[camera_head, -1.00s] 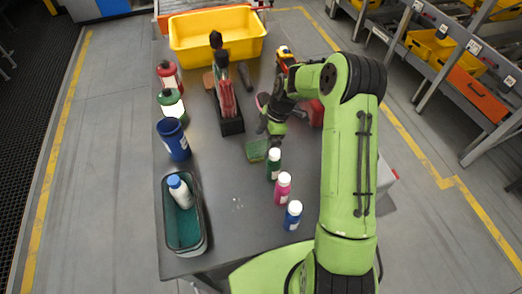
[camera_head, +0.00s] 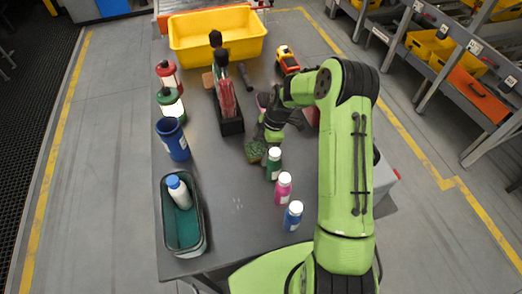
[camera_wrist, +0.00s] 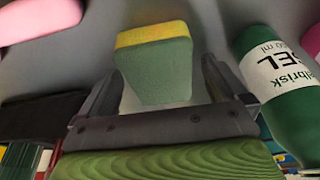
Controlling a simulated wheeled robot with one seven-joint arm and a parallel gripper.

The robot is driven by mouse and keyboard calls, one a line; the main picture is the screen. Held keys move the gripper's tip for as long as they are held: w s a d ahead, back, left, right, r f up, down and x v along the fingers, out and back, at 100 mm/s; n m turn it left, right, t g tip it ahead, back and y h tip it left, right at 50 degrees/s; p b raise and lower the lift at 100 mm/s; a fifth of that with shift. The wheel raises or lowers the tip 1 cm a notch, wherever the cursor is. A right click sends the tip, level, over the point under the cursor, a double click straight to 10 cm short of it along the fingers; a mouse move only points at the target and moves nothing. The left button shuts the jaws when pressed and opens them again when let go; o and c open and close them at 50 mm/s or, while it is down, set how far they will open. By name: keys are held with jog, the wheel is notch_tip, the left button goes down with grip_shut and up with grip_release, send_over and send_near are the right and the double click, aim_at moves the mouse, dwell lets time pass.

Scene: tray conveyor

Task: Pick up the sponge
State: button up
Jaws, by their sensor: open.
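The sponge (camera_head: 256,151) lies on the grey table, left of the green bottle. In the wrist view the sponge (camera_wrist: 155,62) is green with a yellow layer along its far edge. It shows between the two fingers of my gripper (camera_wrist: 160,85). My gripper also shows in the head view (camera_head: 266,137), low over the sponge and partly covering it. The jaws are open, one finger to each side of the sponge. I cannot tell whether either finger touches it.
The green bottle (camera_head: 274,163) stands close to the right finger. A pink bottle (camera_head: 283,188) and a blue bottle (camera_head: 293,215) stand nearer. A black holder (camera_head: 231,126) stands behind left. A yellow bin (camera_head: 218,35) is at the far end. Free table lies left of the bottles.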

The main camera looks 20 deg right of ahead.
aim_at(263, 147)
jog(key=c, duration=1.1)
notch_tip(263, 147, up, 10)
jog(key=shift+r+p, duration=0.2)
jog(key=shift+p, duration=0.65)
jog(key=shift+c, duration=0.2)
